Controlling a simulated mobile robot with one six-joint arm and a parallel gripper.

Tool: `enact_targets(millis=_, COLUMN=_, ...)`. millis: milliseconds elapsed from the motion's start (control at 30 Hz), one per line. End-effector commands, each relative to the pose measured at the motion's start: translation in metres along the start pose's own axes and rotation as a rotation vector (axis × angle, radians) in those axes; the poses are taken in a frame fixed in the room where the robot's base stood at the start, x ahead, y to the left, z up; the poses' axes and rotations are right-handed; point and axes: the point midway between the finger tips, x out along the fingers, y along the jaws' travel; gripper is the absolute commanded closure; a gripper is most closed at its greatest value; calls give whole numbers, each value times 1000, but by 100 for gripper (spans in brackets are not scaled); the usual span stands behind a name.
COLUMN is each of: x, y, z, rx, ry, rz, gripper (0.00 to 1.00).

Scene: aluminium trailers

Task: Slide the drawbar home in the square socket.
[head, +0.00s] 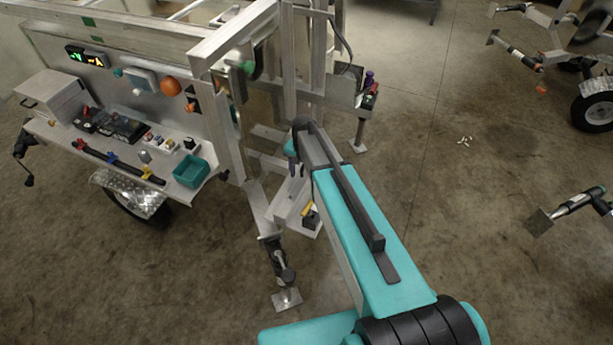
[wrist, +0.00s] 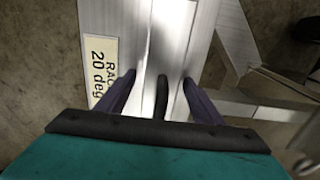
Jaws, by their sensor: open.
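My gripper (wrist: 159,80) is open in the wrist view, its two dark fingers spread apart over a pale aluminium beam (wrist: 120,18). A thin dark upright piece (wrist: 161,96) stands between the fingers, with gaps on both sides; I cannot tell whether it is a handle on the beam. A cream label (wrist: 103,65) on the beam reads "RAC" and "20 deg", partly cut off. In the head view my arm hides most of the work spot at the trailer frame (head: 258,205). I cannot make out the drawbar or the square socket for certain.
A trailer side shelf (head: 60,135) with tools and a teal bin (head: 192,171) is at left. A jack leg with foot plate (head: 287,299) stands near my arm. Other trailer parts (head: 568,205) are at right. The concrete floor between is mostly clear.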

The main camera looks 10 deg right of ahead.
Motion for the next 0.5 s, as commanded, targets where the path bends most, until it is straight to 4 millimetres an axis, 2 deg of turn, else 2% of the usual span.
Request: enact_targets(millis=500, x=0, y=-1, z=0, rx=-1, ry=0, rz=0, gripper=39)
